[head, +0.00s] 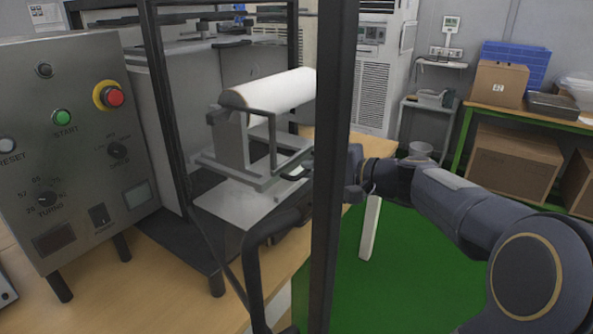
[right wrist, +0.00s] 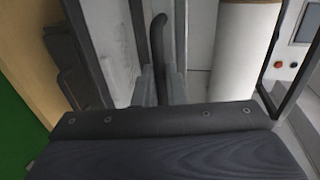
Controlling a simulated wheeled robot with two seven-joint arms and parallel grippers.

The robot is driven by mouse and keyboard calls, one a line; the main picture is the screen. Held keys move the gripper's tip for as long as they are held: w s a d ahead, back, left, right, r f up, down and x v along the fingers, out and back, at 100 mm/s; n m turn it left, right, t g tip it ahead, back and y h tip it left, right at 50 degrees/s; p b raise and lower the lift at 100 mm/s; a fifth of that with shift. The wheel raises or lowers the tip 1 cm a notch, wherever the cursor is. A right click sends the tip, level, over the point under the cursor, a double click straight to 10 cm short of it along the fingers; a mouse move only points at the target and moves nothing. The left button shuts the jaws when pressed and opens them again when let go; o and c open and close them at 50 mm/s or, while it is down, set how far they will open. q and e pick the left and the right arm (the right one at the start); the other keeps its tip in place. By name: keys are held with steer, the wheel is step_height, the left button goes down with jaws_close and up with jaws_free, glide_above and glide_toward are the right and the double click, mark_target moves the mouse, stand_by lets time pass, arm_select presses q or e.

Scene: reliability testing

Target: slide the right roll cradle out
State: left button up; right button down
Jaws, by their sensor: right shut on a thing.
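The right roll cradle (head: 232,140) is a grey metal bracket on a flat plate, bearing a white roll (head: 280,88). It stands inside a black frame, its right end partly hidden by a post. My right gripper (head: 299,172) is at the cradle's near right corner, partly hidden by that post. In the right wrist view, its fingers (right wrist: 160,85) are shut on a dark upright bar, the cradle's handle (right wrist: 158,38). The white roll (right wrist: 245,50) stands to the right of the fingers there. My left gripper is not in view.
A thick black post (head: 335,140) stands in front of my right wrist. A control panel (head: 75,150) with red and green buttons is at left. The wooden table (head: 375,115) ends beside the green floor (head: 415,270). Cardboard boxes (head: 515,160) are at the back right.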

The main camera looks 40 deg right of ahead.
steer(key=shift+s+d, duration=0.15)
steer(key=shift+s, duration=0.45)
steer(key=c, duration=1.5)
jaws_free()
steer(key=v, duration=0.7)
steer(key=shift+s+d, duration=0.2)
steer(key=shift+s, duration=0.15)
